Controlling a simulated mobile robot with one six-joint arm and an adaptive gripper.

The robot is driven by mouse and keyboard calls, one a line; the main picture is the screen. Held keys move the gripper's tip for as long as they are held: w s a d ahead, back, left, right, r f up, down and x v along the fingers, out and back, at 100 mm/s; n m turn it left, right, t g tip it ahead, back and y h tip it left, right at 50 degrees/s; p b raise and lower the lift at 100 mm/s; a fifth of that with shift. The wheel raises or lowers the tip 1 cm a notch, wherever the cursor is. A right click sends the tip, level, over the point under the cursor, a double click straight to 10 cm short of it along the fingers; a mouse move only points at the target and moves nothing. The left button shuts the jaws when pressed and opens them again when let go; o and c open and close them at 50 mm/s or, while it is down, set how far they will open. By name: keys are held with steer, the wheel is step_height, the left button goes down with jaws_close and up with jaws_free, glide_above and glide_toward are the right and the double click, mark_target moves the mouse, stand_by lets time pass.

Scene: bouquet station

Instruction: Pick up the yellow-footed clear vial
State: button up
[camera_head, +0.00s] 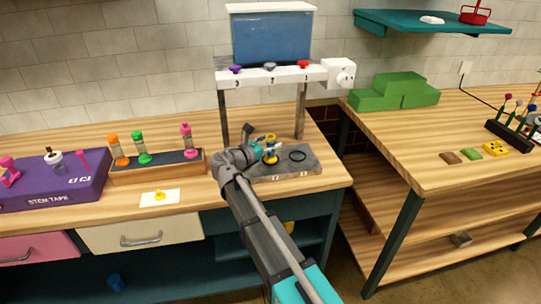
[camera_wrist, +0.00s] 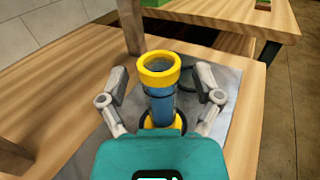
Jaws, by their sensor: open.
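The yellow-footed clear vial (camera_wrist: 160,100) stands upright on a grey slab in the wrist view, with a yellow rim on top and a yellow foot below. Its clear body looks bluish. In the head view the vial (camera_head: 271,158) is partly hidden by my gripper (camera_head: 262,151). In the wrist view my gripper (camera_wrist: 161,82) is open, with one finger on each side of the vial and gaps between them. The lower part of the foot is partly hidden by my gripper's teal body.
The grey slab (camera_head: 310,172) has a black ring (camera_head: 297,156) beside the vial. A stand with a blue tank (camera_head: 270,38) rises behind, its post close to the slab. A wooden rack (camera_head: 150,174) with several coloured-capped vials stands left, near a purple box (camera_head: 75,190).

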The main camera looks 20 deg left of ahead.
stand_by(0.4)
jaws_close()
